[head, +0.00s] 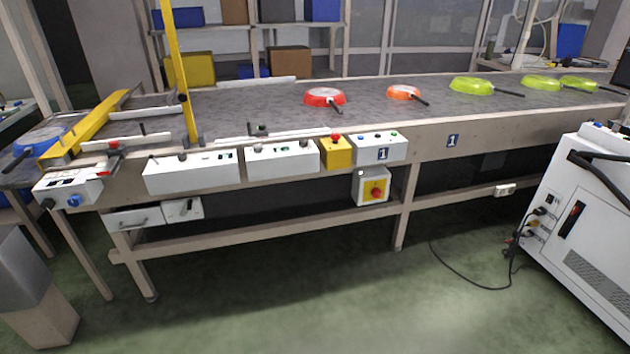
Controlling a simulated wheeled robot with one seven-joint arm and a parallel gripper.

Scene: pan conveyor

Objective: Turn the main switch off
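A main switch (376,191), a red knob on a yellow plate, sits on the front of a grey-white box (360,188). The box hangs below the conveyor's front edge, near the middle of the head view. The knob is too small to tell which way it is turned. A white control box marked 1 (392,147) and a yellow box with a red button (336,152) are mounted just above it. My gripper is not in view.
The conveyor (250,105) carries red, orange and several yellow-green pans. Two white control boxes (192,172) line its front left. A white cabinet (590,220) with a cable stands at right. Green floor (330,300) before the switch is clear.

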